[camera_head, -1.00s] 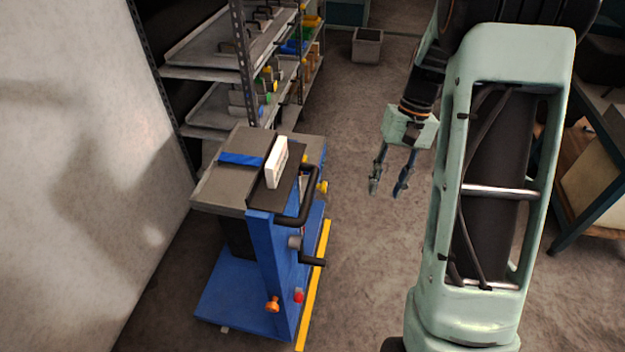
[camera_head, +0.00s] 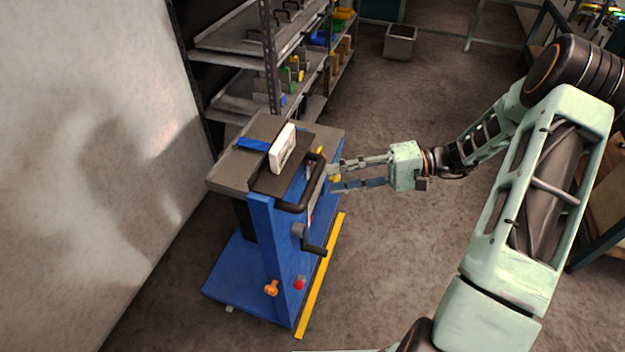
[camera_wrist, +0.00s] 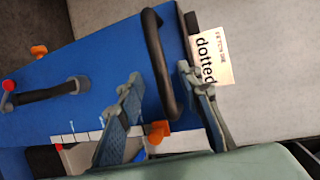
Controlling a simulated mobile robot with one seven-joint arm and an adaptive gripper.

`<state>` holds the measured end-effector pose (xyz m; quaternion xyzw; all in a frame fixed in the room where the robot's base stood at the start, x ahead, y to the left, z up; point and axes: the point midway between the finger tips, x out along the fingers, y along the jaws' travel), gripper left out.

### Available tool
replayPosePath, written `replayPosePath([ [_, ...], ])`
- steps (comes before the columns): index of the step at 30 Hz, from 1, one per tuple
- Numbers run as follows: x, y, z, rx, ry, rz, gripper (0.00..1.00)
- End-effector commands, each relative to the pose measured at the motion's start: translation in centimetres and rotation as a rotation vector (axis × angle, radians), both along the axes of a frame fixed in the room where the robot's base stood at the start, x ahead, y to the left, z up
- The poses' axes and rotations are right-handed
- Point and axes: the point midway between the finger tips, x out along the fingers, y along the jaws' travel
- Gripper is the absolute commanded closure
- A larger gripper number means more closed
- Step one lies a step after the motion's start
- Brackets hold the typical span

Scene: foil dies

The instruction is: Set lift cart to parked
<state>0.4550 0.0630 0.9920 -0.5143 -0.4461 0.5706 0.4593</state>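The lift cart (camera_head: 235,275) is blue with a grey top (camera_head: 228,172), standing beside the wall. It has a black looped handle (camera_head: 318,168) and a black crank (camera_head: 313,246). A red knob (camera_head: 299,284) and an orange knob (camera_head: 271,288) sit low on it. My gripper (camera_head: 331,177) is open at the cart's right side, beside the handle. In the wrist view, the handle (camera_wrist: 158,60) passes between the open fingers (camera_wrist: 159,72) in the picture; contact cannot be told. An orange knob (camera_wrist: 160,132) shows between them, by a scale with a pointer.
A white sign (camera_head: 282,149) stands on the cart top; its "dotted" label (camera_wrist: 212,55) shows in the wrist view. A yellow strip (camera_head: 320,275) runs along the cart's right side. Shelves (camera_head: 225,105) stand behind, a grey bin (camera_head: 400,42) farther back. The floor right of the cart is clear.

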Motion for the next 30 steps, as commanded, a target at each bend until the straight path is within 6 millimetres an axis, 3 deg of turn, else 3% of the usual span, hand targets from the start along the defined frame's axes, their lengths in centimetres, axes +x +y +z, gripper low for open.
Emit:
replayPosePath([
  [3,-0.2,2.5,-0.2,0.000,0.003,0.004,0.67],
  [9,-0.3,5.3,-0.9,-0.001,0.002,0.003,0.67],
  [22,-0.4,6.5,-1.3,-0.003,0.001,0.001,0.67],
  [30,-0.4,6.4,-1.2,-0.003,0.001,0.001,0.94],
])
